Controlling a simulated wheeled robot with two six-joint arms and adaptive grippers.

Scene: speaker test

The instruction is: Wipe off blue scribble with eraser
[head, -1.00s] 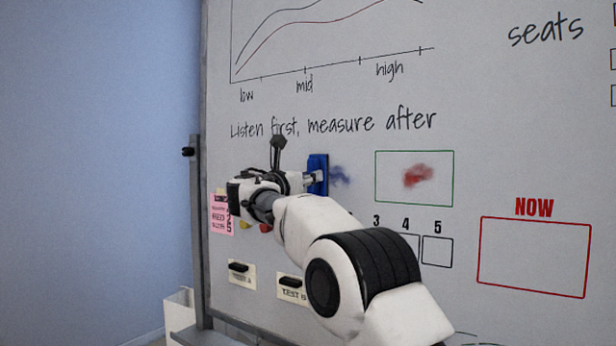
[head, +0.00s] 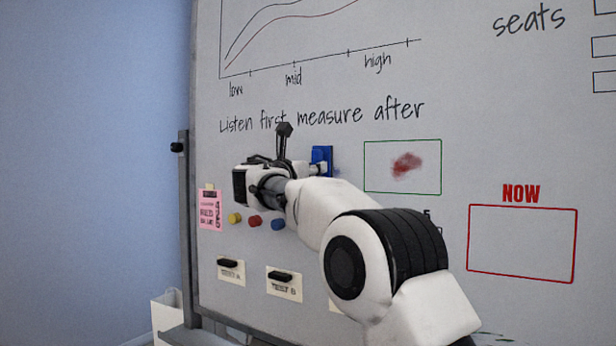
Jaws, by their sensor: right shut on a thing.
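A whiteboard (head: 450,100) fills most of the head view. My right gripper (head: 312,168) is shut on a blue eraser (head: 322,156) and holds it upright at the board, left of the green box. Whether the eraser touches the board I cannot tell for sure. A faint bit of the blue scribble (head: 339,172) shows just right of the eraser; the rest of that spot is hidden behind the eraser and my gripper. A red smudge (head: 406,165) sits inside the green box. My left gripper is not in view.
Yellow, red and blue round magnets (head: 255,221) and a pink note (head: 210,213) are left of my arm. Labelled cards with black clips (head: 229,271) hang below. A red NOW box (head: 522,244) is at right. A white bin (head: 168,312) stands at lower left.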

